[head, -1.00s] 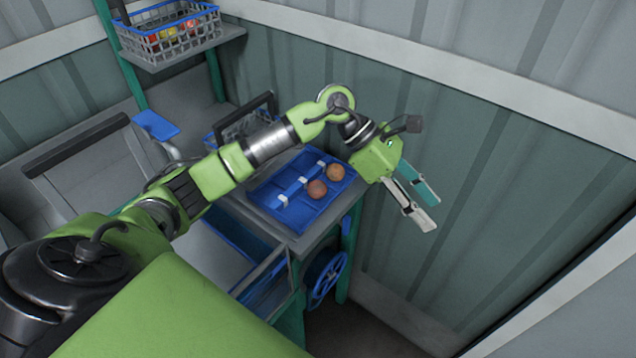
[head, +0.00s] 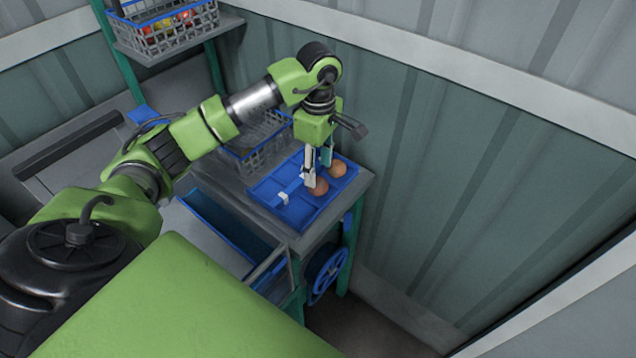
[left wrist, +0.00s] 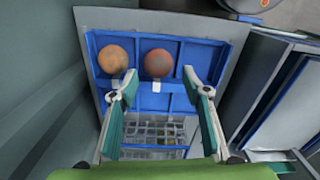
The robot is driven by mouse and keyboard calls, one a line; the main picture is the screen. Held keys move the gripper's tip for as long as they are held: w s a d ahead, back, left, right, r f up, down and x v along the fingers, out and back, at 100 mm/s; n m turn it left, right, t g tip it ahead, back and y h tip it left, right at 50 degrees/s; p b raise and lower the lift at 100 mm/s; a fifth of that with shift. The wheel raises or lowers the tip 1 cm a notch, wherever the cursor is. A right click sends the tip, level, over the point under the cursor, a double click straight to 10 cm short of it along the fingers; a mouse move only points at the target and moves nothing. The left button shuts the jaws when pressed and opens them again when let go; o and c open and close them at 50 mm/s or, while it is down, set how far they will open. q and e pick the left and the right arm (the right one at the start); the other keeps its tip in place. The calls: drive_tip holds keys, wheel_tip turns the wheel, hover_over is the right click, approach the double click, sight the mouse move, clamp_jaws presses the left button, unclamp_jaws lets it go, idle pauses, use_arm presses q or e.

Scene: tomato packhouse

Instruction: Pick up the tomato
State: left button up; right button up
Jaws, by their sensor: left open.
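Two round orange-brown tomatoes lie in compartments of a blue divided tray (head: 278,207). In the head view one tomato (head: 319,187) is nearer and the other tomato (head: 338,169) lies farther right; they also show in the left wrist view as the redder tomato (left wrist: 158,63) and the more orange tomato (left wrist: 112,59). My left gripper (head: 318,182) points down over the tray close to the tomatoes. In the left wrist view its fingers (left wrist: 158,84) are apart with nothing between them, and both tomatoes are beyond the tips. My right gripper is not in view.
A grey wire basket (head: 258,140) stands behind the tray on the bench. Another basket (head: 165,38) with red and yellow produce sits on a shelf at the upper left. A blue-edged open bin (head: 225,232) is left of the tray. A corrugated wall (head: 450,180) bounds the right.

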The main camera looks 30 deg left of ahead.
sight(320, 181)
use_arm(q)
wheel_tip(320, 181, down, 5)
drive_tip(key=shift+w+d+r+p, duration=0.1)
drive_tip(key=shift+d+r+p, duration=0.05)
drive_tip(key=shift+p, duration=1)
drive_tip(key=shift+f, duration=0.55)
drive_tip(key=c, duration=0.6)
